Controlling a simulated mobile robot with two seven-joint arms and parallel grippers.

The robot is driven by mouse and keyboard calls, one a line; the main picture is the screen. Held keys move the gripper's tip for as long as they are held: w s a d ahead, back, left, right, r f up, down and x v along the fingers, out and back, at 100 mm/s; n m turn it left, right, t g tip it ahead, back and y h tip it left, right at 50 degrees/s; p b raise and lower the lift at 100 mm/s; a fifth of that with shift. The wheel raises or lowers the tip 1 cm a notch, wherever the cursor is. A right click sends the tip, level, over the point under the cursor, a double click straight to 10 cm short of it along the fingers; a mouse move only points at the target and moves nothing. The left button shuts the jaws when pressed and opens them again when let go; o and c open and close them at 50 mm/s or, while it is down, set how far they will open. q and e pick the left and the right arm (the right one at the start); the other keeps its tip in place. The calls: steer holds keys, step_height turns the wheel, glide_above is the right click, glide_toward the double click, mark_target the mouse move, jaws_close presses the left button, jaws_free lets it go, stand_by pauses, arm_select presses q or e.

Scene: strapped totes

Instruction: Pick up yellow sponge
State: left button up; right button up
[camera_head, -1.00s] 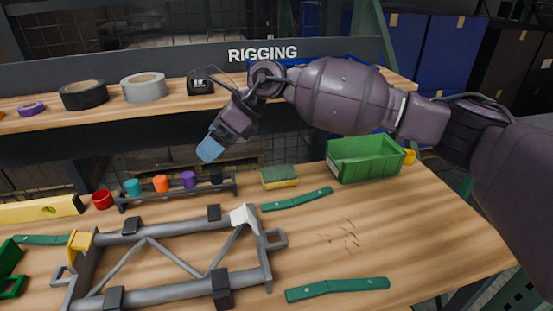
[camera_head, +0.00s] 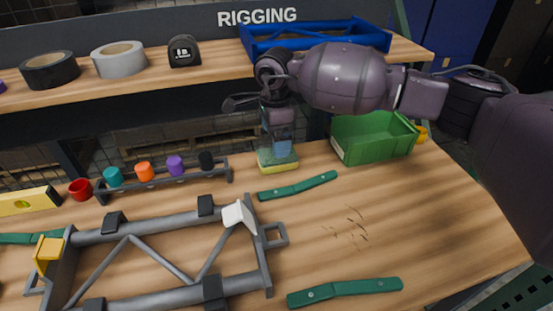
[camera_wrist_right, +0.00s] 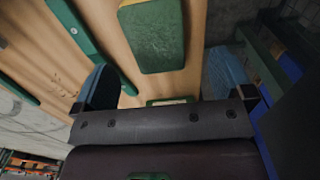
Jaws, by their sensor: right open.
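The sponge (camera_head: 278,168) lies on the wooden bench, left of the green bin, with a yellow lower layer and a green top. In the right wrist view the green top of the sponge (camera_wrist_right: 153,38) shows ahead of the fingers, with a little yellow at its edge. My right gripper (camera_head: 277,146) points down over the sponge, and its blue fingers partly hide the top. In the wrist view my right gripper (camera_wrist_right: 163,80) has its blue fingers wide apart with nothing between them. I cannot tell the exact height left above the sponge. My left gripper is not in view.
A green bin (camera_head: 375,140) stands close on the right. A rack (camera_head: 165,182) with coloured caps is to the left, and a grey frame (camera_head: 150,228) is in front left. A shelf edge (camera_head: 110,107) rises behind.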

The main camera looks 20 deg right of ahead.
steer(key=shift+f, duration=1)
steer(key=f, duration=0.2)
steer(key=f+b, duration=0.1)
steer(key=shift+s+d+f, duration=0.1)
steer(key=shift+s+f, duration=0.15)
steer(key=shift+f, duration=0.45)
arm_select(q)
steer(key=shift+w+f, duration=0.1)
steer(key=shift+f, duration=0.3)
arm_select(e)
steer(key=shift+r, duration=0.15)
steer(key=c, duration=1)
